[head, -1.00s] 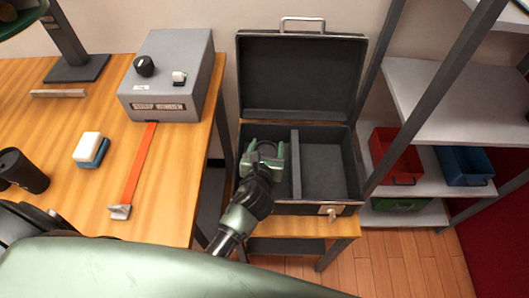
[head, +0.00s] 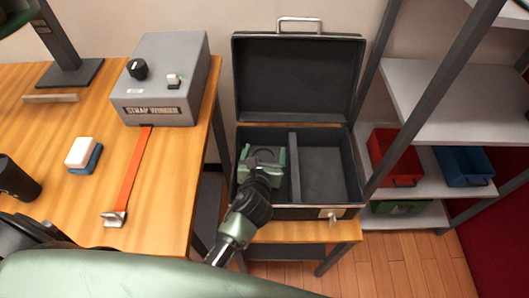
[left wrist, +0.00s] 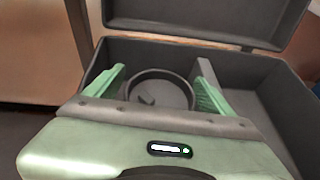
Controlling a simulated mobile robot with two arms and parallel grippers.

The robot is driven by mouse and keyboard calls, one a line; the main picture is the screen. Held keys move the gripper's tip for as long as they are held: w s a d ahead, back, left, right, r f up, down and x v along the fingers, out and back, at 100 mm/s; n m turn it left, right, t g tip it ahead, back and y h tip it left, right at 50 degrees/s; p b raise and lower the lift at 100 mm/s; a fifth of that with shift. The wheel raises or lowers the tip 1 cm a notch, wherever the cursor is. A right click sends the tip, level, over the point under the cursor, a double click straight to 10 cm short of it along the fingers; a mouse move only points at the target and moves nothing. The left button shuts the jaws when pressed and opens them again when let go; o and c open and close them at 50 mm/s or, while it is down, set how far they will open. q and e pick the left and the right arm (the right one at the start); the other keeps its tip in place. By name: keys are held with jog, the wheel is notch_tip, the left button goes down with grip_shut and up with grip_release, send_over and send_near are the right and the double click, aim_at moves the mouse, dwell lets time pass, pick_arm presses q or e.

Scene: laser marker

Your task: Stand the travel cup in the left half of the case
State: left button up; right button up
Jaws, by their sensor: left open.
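The open dark case (head: 346,170) has a divider (head: 294,167) that splits its inside into a left and a right half. A dark, round, open-topped cup (left wrist: 160,75), which looks like the travel cup, stands upright in the left half. My left gripper (head: 263,154) is over that half, fingers pointing into it. In the left wrist view the open gripper (left wrist: 161,80) has one green finger on each side of the cup's rim. Contact with the cup cannot be told. In the head view the gripper largely hides the cup. My right gripper is not in view.
The case's raised lid (head: 298,80) stands behind it. The right half is empty. On the wooden table (head: 60,225) are a grey strap winder (head: 160,85) with an orange strap, a white-and-blue block (head: 82,153) and a dark cylinder (head: 20,180). A shelf (head: 445,100) stands right.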

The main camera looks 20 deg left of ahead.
pick_arm(q)
jog(key=v, duration=1.2)
jog(key=shift+w+a, duration=0.1)
dwell(0.9)
